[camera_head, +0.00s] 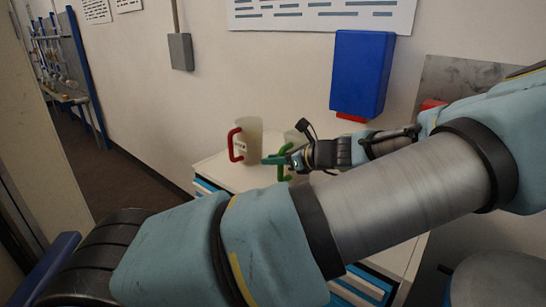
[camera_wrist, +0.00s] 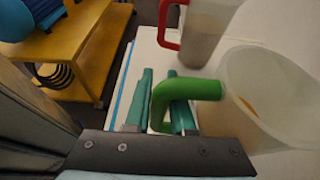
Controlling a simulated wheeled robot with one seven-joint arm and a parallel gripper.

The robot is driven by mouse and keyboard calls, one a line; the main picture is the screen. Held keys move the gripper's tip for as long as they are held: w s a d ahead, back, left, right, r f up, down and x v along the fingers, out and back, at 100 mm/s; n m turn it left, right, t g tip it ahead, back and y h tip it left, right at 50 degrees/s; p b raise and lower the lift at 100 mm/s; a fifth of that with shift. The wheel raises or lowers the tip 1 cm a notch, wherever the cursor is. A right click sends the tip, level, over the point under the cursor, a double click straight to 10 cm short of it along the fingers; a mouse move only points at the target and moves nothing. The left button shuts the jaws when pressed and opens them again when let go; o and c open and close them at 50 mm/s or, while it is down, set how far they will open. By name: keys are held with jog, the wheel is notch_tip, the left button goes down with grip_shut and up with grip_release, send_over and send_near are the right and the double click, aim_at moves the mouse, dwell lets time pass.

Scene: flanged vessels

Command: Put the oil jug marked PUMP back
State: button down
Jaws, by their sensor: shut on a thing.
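My gripper (camera_head: 276,160) is shut on the green handle (camera_wrist: 200,89) of a pale translucent jug (camera_wrist: 268,98). In the wrist view its teal fingers (camera_wrist: 163,90) stand on either side of the handle. In the head view this jug is mostly hidden behind my wrist, and only its green handle (camera_head: 284,170) and a little of its body show. A second pale jug with a red handle (camera_head: 252,150) stands upright to its left on the white cabinet top (camera_head: 214,170). It has a small label, too small to read. No marking shows on the green-handled jug.
A blue wall box (camera_head: 362,72) hangs above the cabinet, with a grey box (camera_head: 181,51) further left. The red-handled jug (camera_wrist: 205,30) is close to the held one. A yellow wooden stand (camera_wrist: 75,45) is at upper left in the wrist view.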

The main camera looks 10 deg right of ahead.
jog(key=c, duration=1.2)
grip_release()
jog(key=shift+f, duration=0.15)
jog(key=shift+c, duration=0.2)
jog(key=o, duration=0.5)
jog(key=shift+f+b, duration=0.15)
jog(key=shift+b, duration=0.4)
jog(key=shift+w+d+b+v, duration=0.15)
jog(key=shift+b+v, duration=0.75)
jog(key=shift+v, duration=1.85)
jog(key=shift+w+d+b+v, duration=0.15)
jog(key=shift+b+v, duration=0.7)
jog(key=shift+v, duration=1.9)
jog(key=shift+s+f, duration=0.1)
